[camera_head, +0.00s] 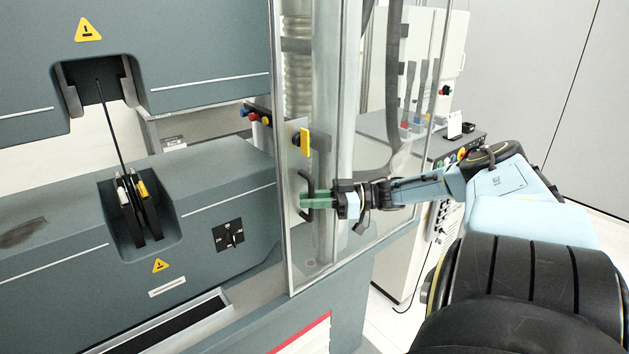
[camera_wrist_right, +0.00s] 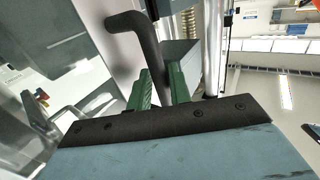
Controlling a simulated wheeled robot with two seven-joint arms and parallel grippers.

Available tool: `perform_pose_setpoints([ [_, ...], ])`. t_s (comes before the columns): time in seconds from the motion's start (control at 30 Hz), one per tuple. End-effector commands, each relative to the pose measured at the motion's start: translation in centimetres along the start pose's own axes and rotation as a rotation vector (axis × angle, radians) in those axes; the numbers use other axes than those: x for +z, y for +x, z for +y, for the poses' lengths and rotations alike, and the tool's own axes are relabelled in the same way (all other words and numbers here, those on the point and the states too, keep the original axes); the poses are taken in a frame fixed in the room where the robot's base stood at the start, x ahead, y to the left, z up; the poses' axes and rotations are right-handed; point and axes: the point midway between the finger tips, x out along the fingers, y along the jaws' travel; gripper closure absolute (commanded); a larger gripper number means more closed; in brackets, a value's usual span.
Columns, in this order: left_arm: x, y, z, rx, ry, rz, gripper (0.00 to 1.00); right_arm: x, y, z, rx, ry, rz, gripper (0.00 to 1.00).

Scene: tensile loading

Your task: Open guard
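The guard (camera_head: 350,245) is a clear panel with a pale metal frame, to the right of the machine's test grips in the head view. Its left edge stands right of the grips, and the grips show uncovered. A dark bent handle (camera_head: 306,183) sits near that left edge; it also shows in the right wrist view (camera_wrist_right: 147,45). My right gripper (camera_head: 314,200) is at the handle. In the right wrist view its green fingers (camera_wrist_right: 160,88) lie close on both sides of the handle bar, shut on it. My left gripper is not in view.
The upper and lower test grips (camera_head: 135,205) hold a thin dark rod (camera_head: 112,125). A yellow tag (camera_head: 304,141) is on the guard's frame above the handle. A cabinet with a control panel (camera_head: 460,155) stands behind my right arm. Pale floor shows at the right.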

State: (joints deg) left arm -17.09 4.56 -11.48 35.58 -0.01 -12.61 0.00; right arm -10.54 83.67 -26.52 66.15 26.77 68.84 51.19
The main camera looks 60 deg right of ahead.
Motion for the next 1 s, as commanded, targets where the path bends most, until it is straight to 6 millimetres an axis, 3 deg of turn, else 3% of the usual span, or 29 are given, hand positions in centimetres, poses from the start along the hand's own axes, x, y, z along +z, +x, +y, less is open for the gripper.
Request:
perform_pose_setpoints([
  [0.17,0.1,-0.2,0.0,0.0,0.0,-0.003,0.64,0.0,-1.3,0.1,0.002,0.001,-0.004,0.8],
  [0.5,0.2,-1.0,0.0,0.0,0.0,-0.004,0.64,0.0,-8.6,0.1,0.003,-0.001,-0.006,0.8],
  [0.7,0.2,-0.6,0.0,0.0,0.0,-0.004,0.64,0.2,-12.0,0.1,0.002,-0.001,-0.002,0.8],
  [1.0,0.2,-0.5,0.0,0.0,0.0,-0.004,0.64,0.1,-13.5,0.0,0.0,0.001,0.0,0.8],
])
